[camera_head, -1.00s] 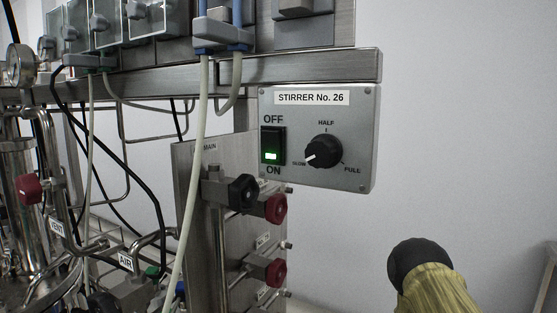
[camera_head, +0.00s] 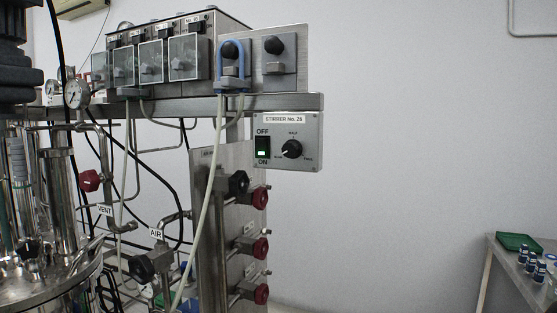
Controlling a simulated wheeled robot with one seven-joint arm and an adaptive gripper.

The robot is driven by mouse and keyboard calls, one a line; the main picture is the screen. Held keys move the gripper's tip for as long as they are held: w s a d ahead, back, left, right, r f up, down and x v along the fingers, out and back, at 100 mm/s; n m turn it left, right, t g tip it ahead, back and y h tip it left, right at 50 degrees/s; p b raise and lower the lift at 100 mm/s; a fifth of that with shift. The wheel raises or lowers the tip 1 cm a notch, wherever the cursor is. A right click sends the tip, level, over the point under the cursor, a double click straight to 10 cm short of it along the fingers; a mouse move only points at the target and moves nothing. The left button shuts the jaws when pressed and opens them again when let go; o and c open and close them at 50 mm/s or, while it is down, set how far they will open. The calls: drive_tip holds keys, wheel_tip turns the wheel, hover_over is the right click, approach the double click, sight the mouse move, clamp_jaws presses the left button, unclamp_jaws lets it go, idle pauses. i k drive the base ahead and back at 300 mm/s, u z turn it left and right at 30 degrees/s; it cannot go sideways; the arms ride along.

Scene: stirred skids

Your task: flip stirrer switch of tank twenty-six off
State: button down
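The stirrer switch (camera_head: 263,147) is a black rocker on a grey control box (camera_head: 303,160) labelled "STIRRER No. 26" in the head view. OFF is printed above the rocker and ON below it. My gripper is not in view.
The skid's valve panel (camera_head: 208,220) with black and red knobs stands below the box. Hoses and pipes crowd the left. A table (camera_head: 511,268) with a green tray (camera_head: 518,242) and small bottles stands at lower right. The wall between is bare.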

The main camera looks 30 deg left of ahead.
sight(261, 144)
drive_tip(key=u, duration=0.2)
drive_tip(key=k, duration=0.9)
drive_tip(key=u, duration=0.5)
